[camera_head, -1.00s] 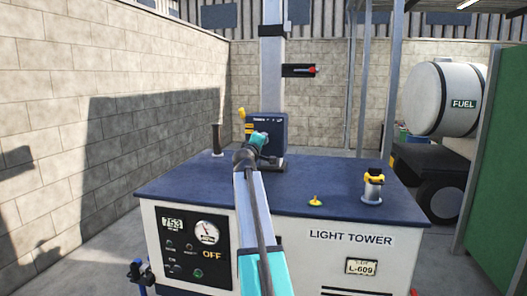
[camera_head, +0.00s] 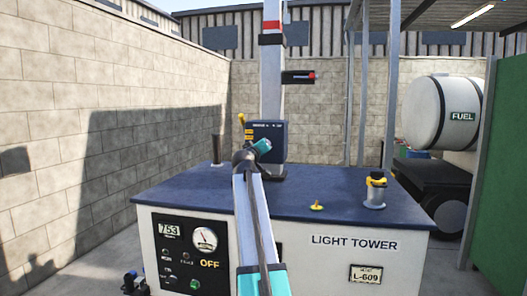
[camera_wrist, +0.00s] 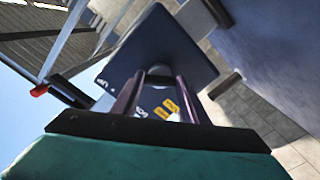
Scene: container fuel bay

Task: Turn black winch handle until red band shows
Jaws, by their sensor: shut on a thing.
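A dark blue winch box (camera_head: 266,131) stands at the foot of the pale mast (camera_head: 271,75) on the light tower's top. A red band (camera_head: 271,26) shows on the mast, just above a black collar (camera_head: 271,40). My gripper (camera_wrist: 156,85) is in front of the winch box, its two fingers closed in on the winch handle. The handle itself is hardly visible in the wrist view, and my arm hides it in the head view. The box's face with yellow stickers (camera_wrist: 164,108) shows between and beyond the fingers.
A dark post (camera_head: 216,150) stands left of the winch box. A yellow-topped fitting (camera_head: 376,190) and a yellow knob (camera_head: 317,206) are on the deck's right. A fuel tank (camera_head: 440,113) is behind.

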